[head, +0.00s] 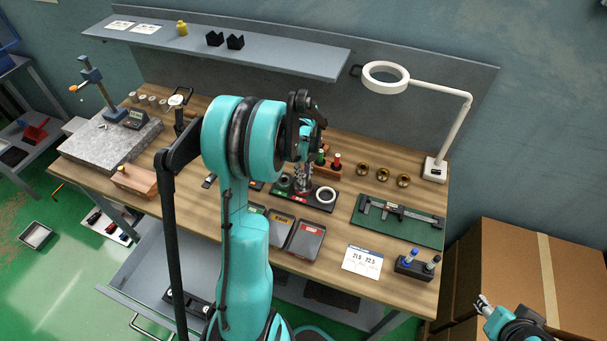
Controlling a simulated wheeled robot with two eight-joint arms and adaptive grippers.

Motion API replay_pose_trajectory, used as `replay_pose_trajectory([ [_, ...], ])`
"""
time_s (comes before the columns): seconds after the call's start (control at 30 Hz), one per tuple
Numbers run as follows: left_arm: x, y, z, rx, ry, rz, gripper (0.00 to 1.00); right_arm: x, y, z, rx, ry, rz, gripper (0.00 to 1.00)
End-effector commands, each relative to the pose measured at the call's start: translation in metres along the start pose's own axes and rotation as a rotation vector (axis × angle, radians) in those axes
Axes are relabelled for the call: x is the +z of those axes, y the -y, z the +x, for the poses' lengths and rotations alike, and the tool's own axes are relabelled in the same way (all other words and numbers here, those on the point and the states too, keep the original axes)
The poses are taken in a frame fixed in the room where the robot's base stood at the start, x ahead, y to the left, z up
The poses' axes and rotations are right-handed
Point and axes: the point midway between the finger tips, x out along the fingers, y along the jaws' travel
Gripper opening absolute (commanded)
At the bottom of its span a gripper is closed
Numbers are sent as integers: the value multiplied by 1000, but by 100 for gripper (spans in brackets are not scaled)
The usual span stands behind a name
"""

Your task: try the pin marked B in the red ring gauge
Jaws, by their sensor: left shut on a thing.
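My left gripper (304,184) points down over the black gauge plate (318,207) in the middle of the bench. It is shut on a slim thing, likely a pin, mostly hidden by the fingers; no letter can be read. A pale ring (326,195) sits on the plate right of the gripper, and a darker ring (284,182) left of it. Small coloured labels on the plate are too small to match surely to rings. A wooden pin block (328,172) behind holds green-topped and red-topped pins. My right gripper (483,302) is low at the right, off the bench, its opening unclear.
Labelled trays, including a red-labelled one (306,240), lie in front of the plate. A ring lamp (386,78) overhangs the back. Cardboard boxes (510,262) stand right.

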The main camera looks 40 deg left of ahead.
Motion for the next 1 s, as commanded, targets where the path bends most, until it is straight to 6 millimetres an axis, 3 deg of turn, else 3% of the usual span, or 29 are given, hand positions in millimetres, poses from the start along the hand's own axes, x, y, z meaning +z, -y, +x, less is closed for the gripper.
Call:
replay_pose_trajectory([
  [1.0,0,0,8,0,0,0,0,4,0,6,0,0,0,40],
])
